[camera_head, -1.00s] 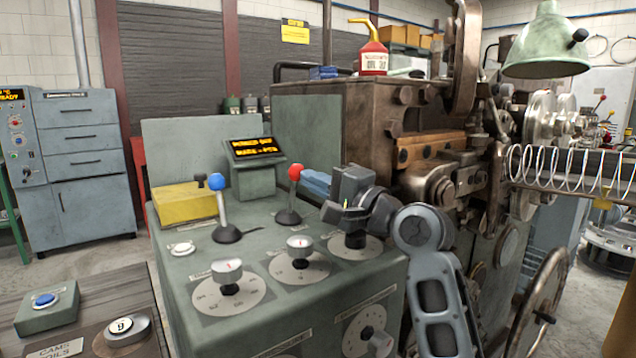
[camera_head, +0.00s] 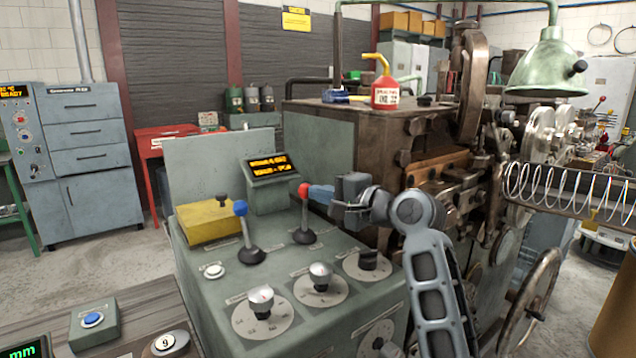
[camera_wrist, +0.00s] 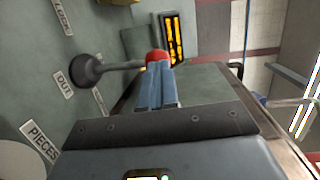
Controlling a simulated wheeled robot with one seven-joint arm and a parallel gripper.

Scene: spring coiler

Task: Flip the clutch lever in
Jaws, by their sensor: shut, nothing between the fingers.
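A lever with a red knob (camera_head: 303,190) stands nearly upright on the green sloping console, and a lever with a blue knob (camera_head: 240,208) leans left beside it. No clutch label is readable in the head view. My gripper (camera_head: 312,193) is shut and empty, its blue fingers pointing left at the red knob. In the wrist view the fingertips (camera_wrist: 158,80) overlap the lower edge of the red knob (camera_wrist: 156,57); touch cannot be told for sure. The lever's dark base (camera_wrist: 86,70) shows left, near an "OUT" label (camera_wrist: 64,87).
Dials (camera_head: 318,282) with knobs sit at the console front. A lit display (camera_head: 270,168) and a yellow box (camera_head: 207,222) stand behind the levers. The brown coiler machine (camera_head: 345,130) rises close on the right, with an oil can (camera_head: 385,92) on top.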

